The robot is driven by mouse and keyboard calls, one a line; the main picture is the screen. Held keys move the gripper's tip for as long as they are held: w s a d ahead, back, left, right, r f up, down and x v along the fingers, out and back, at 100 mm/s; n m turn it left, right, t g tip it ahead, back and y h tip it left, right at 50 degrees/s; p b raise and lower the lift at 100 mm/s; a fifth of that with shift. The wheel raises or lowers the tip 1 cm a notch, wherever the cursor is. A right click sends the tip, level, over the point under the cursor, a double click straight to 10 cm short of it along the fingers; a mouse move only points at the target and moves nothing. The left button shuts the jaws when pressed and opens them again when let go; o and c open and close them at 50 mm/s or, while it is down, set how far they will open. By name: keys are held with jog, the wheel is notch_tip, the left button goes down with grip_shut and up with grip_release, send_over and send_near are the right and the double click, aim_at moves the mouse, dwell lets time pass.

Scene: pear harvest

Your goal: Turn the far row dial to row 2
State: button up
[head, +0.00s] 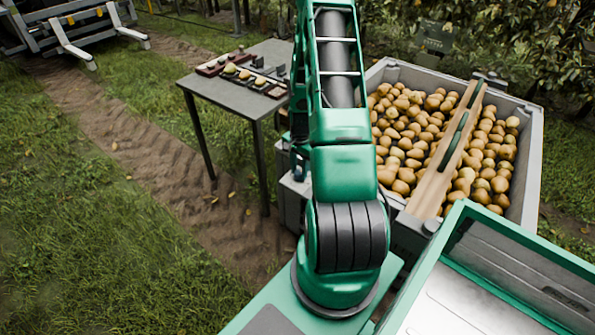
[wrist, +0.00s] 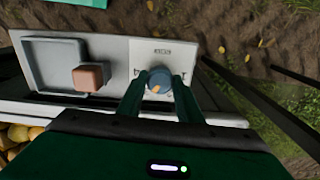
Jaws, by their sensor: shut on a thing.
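The dial (wrist: 159,79) is a round blue-grey knob with a small orange mark, on a pale panel (wrist: 165,51) in the wrist view. My gripper (wrist: 158,88) has its two green fingers closed on the sides of the dial. The small label above the dial is too small to read, so I cannot tell which row it is set to. In the head view my green arm hides the gripper and the dial.
Left of the dial are a grey tray (wrist: 40,63) and an orange-brown block (wrist: 90,77). In the head view, a bin (head: 535,150) full of pears with a wooden divider (head: 437,180) stands right of my arm. A grey table (head: 222,92) with small items stands left. Grass beyond is open.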

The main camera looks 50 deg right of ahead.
aim_at(299, 171)
jog(key=shift+w+n, duration=0.1)
jog(key=shift+n, duration=0.3)
jog(key=n, duration=1.1)
jog(key=shift+w, duration=0.1)
dwell(0.6)
jog(key=o, duration=1)
jog(key=shift+o, duration=0.2)
jog(key=shift+r, duration=0.1)
notch_tip(299, 171, up, 11)
jog(key=shift+f, duration=0.2)
